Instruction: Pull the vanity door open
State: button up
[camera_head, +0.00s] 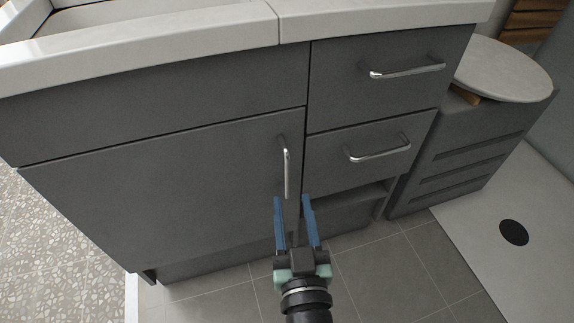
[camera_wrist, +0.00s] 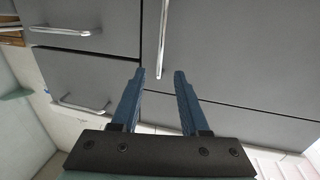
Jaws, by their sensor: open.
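The grey vanity door (camera_head: 170,205) is the large lower left panel of the vanity, and it looks shut. Its chrome vertical bar handle (camera_head: 286,165) is near the door's right edge; it also shows in the wrist view (camera_wrist: 162,40). My gripper (camera_head: 293,200) has two blue fingers, spread apart and empty. In the head view its fingertips are at the handle's lower end. In the wrist view the gripper (camera_wrist: 159,76) has the handle's lower end between its fingertips in the picture. I cannot tell whether a finger touches the handle.
Two drawers with chrome handles, an upper one (camera_head: 370,75) and a lower one (camera_head: 365,150), are right of the door. A grey slatted unit (camera_head: 460,150) with a round top (camera_head: 503,68) stands farther right. Tiled floor (camera_head: 385,275) is clear in front.

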aim_at(287, 171)
jog(key=w, duration=0.6)
jog(key=w+a, duration=0.1)
jog(key=w, duration=0.2)
jog(key=shift+p, duration=0.3)
grip_shut()
dwell(1.0)
